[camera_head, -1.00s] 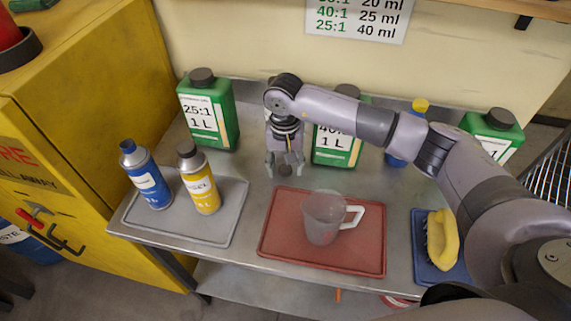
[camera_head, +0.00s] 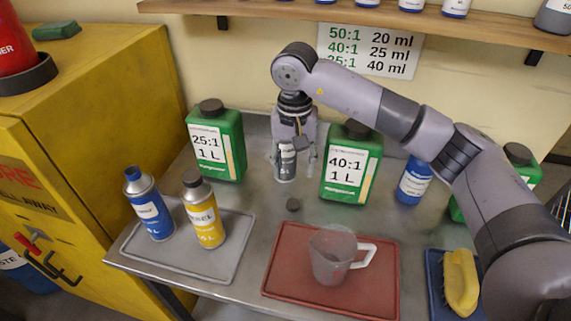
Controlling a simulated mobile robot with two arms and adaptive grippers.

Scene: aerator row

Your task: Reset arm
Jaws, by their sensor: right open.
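My right arm reaches in from the right. Its right gripper (camera_head: 293,163) points down, open, between the 25:1 green bottle (camera_head: 216,142) and the 40:1 green bottle (camera_head: 350,164). A small grey canister (camera_head: 286,163) shows behind the fingers; I cannot tell whether they touch it. A clear measuring jug (camera_head: 333,256) with a white handle stands on the red tray (camera_head: 290,240). My left gripper is not in view.
A blue can (camera_head: 149,207) and a yellow can (camera_head: 204,212) stand on the grey tray (camera_head: 180,262) at left. A blue bottle (camera_head: 413,182) stands behind my forearm. A yellow brush (camera_head: 461,282) lies at right. A wall shelf (camera_head: 300,22) runs above; a yellow cabinet (camera_head: 100,110) is at left.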

